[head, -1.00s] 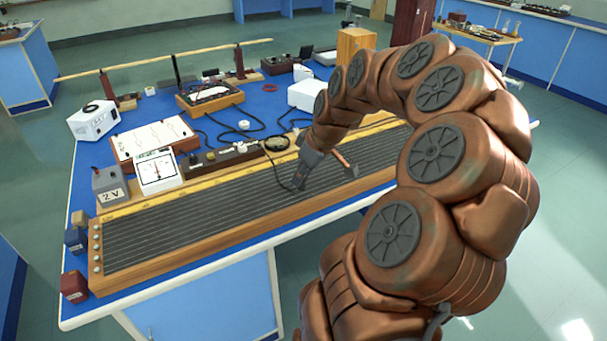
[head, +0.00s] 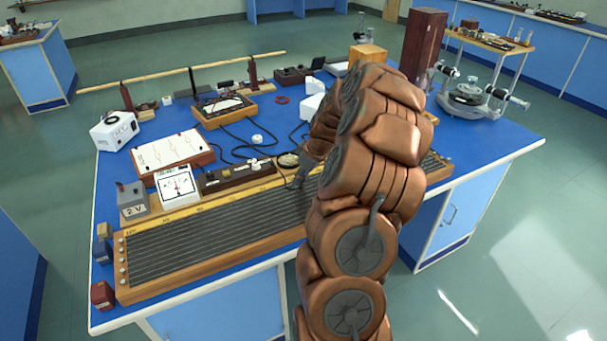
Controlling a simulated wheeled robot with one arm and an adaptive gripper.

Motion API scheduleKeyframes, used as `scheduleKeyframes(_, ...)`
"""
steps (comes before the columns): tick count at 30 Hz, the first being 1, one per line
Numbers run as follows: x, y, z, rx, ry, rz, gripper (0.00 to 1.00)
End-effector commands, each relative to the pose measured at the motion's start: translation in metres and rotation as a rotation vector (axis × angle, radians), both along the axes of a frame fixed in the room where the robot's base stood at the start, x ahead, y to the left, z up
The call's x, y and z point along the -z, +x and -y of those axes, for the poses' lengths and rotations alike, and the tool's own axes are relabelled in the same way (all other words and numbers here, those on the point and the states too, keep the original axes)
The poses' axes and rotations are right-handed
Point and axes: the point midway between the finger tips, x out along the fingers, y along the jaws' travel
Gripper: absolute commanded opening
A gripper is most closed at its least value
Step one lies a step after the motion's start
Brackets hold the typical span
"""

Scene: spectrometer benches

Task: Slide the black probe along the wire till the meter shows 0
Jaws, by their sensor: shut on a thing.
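The long wooden wire board (head: 150,291) lies along the front of the blue bench, with several parallel wires over a dark bed and a yellow scale along its back. My gripper (head: 297,184) is low over the back part of the board, right of the meter, shut on the black probe. The probe and its tip are mostly hidden by the gripper and my arm, so I cannot tell whether it touches a wire. The white meter (head: 180,186) stands behind the board. Its needle looks near the middle, but the exact reading is too small to tell.
A grey 2 V supply (head: 132,202) is left of the meter, and a dark plug box (head: 232,176) is right of it. Black cables (head: 241,143) run over the bench behind. My arm covers much of the board's right part; its left part is clear.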

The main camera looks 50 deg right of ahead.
Motion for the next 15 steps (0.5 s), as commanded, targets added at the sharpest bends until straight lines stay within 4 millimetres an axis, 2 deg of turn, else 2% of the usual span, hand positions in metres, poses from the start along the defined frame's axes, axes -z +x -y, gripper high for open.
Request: scheduleKeyframes(15, 0.0075, 0.0011, 0.0009, 0.0, -0.002, 0.0, 0.0)
